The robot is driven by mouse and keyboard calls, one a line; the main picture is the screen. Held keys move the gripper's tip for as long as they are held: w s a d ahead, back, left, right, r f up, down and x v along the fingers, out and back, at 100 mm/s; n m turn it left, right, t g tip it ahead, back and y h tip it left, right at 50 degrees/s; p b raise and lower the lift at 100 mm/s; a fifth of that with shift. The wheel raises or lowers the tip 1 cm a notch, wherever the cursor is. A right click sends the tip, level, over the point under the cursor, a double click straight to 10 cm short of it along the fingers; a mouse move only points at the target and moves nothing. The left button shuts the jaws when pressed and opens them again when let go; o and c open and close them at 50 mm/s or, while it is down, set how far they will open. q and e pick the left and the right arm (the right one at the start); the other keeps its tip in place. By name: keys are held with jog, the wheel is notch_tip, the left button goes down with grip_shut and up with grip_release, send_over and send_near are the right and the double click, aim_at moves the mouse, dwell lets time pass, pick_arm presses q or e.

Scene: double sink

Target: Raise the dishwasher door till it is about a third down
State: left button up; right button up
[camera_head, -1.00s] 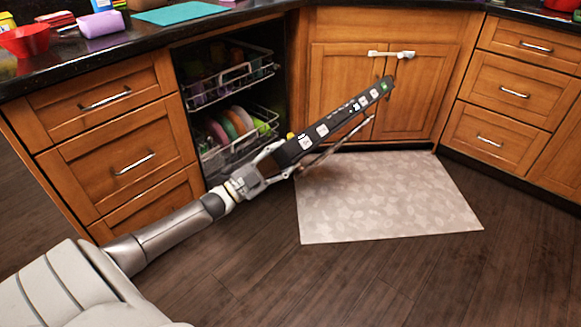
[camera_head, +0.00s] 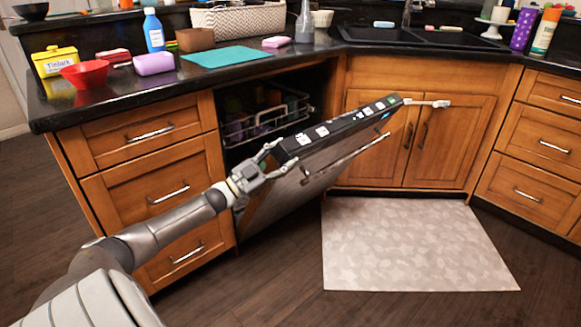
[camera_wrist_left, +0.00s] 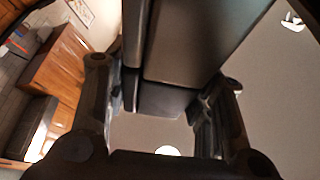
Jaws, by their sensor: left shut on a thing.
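The dishwasher door (camera_head: 290,195) is tilted partly open, its black control edge (camera_head: 345,124) raised in front of the cabinet opening. My left gripper (camera_head: 270,160) is shut on the door at the left end of its top edge. In the left wrist view, the dark door edge (camera_wrist_left: 200,40) lies between the two fingers (camera_wrist_left: 165,110). The door's handle bar (camera_head: 350,155) runs along its outer face below the control edge. The upper rack (camera_head: 262,122) shows inside the dishwasher; the lower rack is hidden behind the door.
A patterned mat (camera_head: 415,245) lies on the dark floor. Drawers (camera_head: 150,190) flank the dishwasher at left. A red bowl (camera_head: 84,72) and other items crowd the counter.

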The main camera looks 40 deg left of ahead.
pick_arm(q)
jog(key=shift+a+r, duration=0.25)
jog(key=shift+a, duration=0.25)
jog(key=o, duration=1.5)
jog(key=shift+f, duration=0.1)
jog(key=shift+c, duration=0.2)
jog(key=v, duration=1.2)
